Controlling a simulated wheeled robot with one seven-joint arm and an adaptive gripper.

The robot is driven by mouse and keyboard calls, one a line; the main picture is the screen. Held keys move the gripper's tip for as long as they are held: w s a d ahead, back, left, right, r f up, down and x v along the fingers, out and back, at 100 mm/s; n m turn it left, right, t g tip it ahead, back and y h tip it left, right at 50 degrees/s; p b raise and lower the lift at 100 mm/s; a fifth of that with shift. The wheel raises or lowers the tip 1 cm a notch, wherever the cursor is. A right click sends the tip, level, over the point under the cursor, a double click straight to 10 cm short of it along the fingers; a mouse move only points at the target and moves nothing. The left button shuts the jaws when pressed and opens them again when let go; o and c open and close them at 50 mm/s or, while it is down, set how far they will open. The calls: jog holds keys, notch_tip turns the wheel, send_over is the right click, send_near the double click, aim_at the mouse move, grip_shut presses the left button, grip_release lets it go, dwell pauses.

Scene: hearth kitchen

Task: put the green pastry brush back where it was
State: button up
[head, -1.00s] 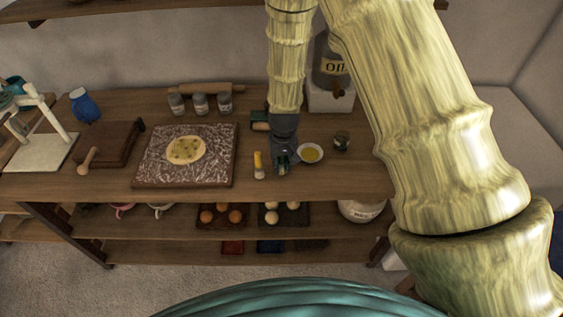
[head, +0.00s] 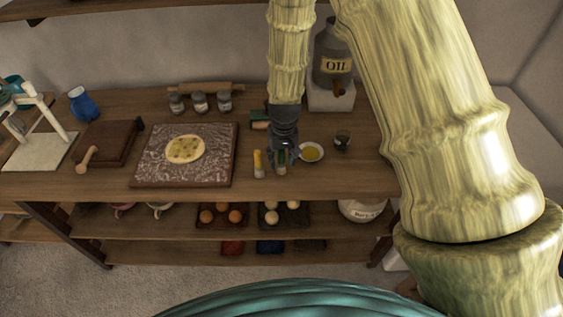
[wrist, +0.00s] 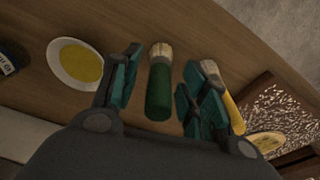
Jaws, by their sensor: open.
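The green pastry brush (head: 281,168) lies on the wooden counter near its front edge. In the wrist view its green handle (wrist: 158,92) and pale bristles show between my parted fingers. My gripper (head: 282,153) is open just above the brush, one finger on each side; in the wrist view its fingertips (wrist: 160,85) stand clear of the handle. A yellow-handled brush (head: 258,165) lies to its left in the head view, and it also shows in the wrist view (wrist: 235,113), close beside one finger and partly hidden.
A white dish of yellow oil (head: 311,152) sits just right of my gripper, with a small jar (head: 342,140) beyond. A floured board (head: 208,168) with dough lies left of the brushes. The oil container (head: 334,60) stands behind to the right.

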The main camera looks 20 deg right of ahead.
notch_tip(320, 180, up, 9)
jog(key=s+b, duration=0.1)
jog(key=b, duration=0.1)
jog(key=shift+r+b, duration=0.15)
jog(key=shift+b, duration=0.15)
jog(key=shift+s, duration=0.15)
dwell(0.5)
